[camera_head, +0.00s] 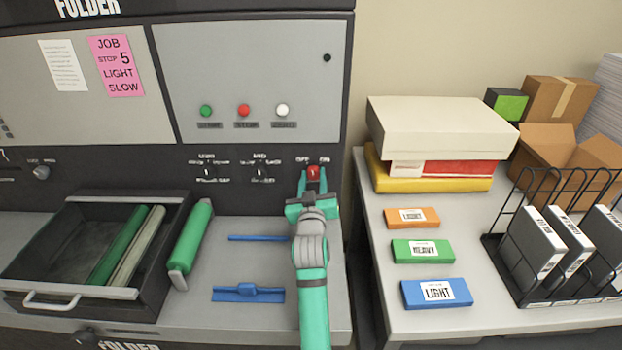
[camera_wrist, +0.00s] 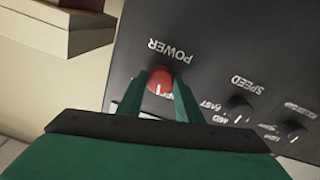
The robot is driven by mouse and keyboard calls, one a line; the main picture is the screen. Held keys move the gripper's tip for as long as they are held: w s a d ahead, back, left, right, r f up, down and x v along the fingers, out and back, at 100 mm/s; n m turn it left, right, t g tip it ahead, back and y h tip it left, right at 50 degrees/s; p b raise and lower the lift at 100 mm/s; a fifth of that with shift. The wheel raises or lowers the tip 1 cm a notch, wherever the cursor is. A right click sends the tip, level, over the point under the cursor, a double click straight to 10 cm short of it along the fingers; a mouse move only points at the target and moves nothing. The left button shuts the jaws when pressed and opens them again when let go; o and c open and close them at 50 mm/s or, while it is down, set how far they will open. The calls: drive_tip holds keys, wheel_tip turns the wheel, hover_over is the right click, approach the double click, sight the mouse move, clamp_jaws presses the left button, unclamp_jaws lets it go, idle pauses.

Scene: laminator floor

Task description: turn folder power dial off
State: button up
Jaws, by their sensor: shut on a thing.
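The red power dial (camera_head: 313,173) is on the folder's dark lower panel, at its right end. Small OFF and ON labels sit above it, OFF left and ON right. My gripper (camera_head: 313,180) reaches up to the panel, with its two green fingers on either side of the dial, shut on it. In the wrist view the dial (camera_wrist: 159,78) shows red between the fingers (camera_wrist: 157,92), beside the upside-down word POWER. A short white mark shows on the dial, but I cannot tell which label it points to. The fingers partly cover the labels there.
Dark speed knobs (camera_wrist: 239,108) sit along the same panel. Green, red and white buttons (camera_head: 244,110) are above. An open drawer (camera_head: 75,245) with rollers is at left. A side table (camera_head: 500,322) at right holds boxes, labelled blocks and a wire rack (camera_head: 560,295).

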drive_tip(key=n, duration=0.6)
drive_tip(key=shift+d+r+y, duration=0.1)
drive_tip(key=shift+r+y, duration=0.2)
drive_tip(key=shift+r, duration=0.05)
drive_tip(key=shift+n, duration=0.5)
drive_tip(key=o, duration=1)
drive_tip(key=shift+f, duration=0.1)
drive_tip(key=shift+o, duration=0.2)
drive_tip(key=shift+f, duration=0.15)
drive_tip(key=s, duration=1.1)
drive_tip(key=shift+f, duration=0.3)
drive_tip(key=shift+w, duration=0.15)
